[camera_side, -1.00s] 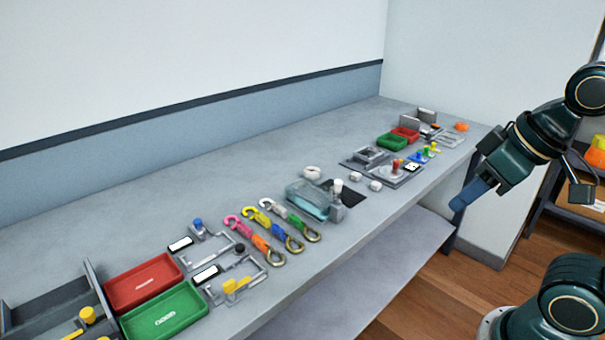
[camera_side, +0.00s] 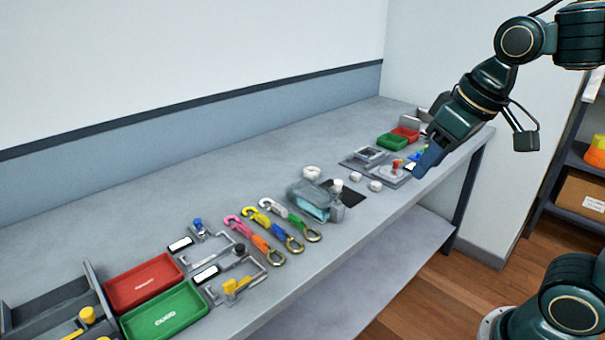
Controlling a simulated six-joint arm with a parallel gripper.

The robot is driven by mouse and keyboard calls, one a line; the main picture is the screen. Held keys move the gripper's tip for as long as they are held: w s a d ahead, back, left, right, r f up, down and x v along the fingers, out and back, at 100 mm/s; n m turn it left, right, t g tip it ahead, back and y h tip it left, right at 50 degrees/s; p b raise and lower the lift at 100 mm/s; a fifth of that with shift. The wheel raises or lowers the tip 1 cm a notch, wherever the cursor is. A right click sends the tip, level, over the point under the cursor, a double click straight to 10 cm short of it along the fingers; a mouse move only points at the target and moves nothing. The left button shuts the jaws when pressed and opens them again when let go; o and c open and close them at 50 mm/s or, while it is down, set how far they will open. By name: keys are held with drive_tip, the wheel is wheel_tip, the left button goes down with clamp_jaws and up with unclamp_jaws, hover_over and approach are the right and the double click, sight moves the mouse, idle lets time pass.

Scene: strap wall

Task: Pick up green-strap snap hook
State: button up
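The green-strap snap hook (camera_side: 294,220) lies on the grey bench. It has a pale hook at its upper left, a green strap in the middle and a brass-coloured ring at its lower right. It is the rightmost of three hooks lying side by side. The blue-strap hook (camera_side: 270,227) with yellow is in the middle, and the orange-strap hook (camera_side: 254,240) with pink is on the left. My gripper (camera_side: 424,165) is over the bench's right part, well to the right of the hooks and apart from them. Its fingers are seen edge-on, so its opening is unclear.
A clear container (camera_side: 308,199) and a grey bottle-like item (camera_side: 337,206) stand just right of the green-strap hook. Grey fixtures (camera_side: 236,285), a red tray (camera_side: 143,282) and a green tray (camera_side: 164,312) are to the left. Small red and green trays sit behind my gripper.

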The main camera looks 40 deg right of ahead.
drive_tip(key=w+g, duration=0.1)
drive_tip(key=w, duration=0.8)
drive_tip(key=g, duration=0.4)
hover_over(299, 220)
wheel_tip(299, 220, down, 15)
drive_tip(key=shift+f, duration=4.4)
drive_tip(key=shift+f, duration=0.1)
drive_tip(key=shift+f, duration=2.5)
clamp_jaws()
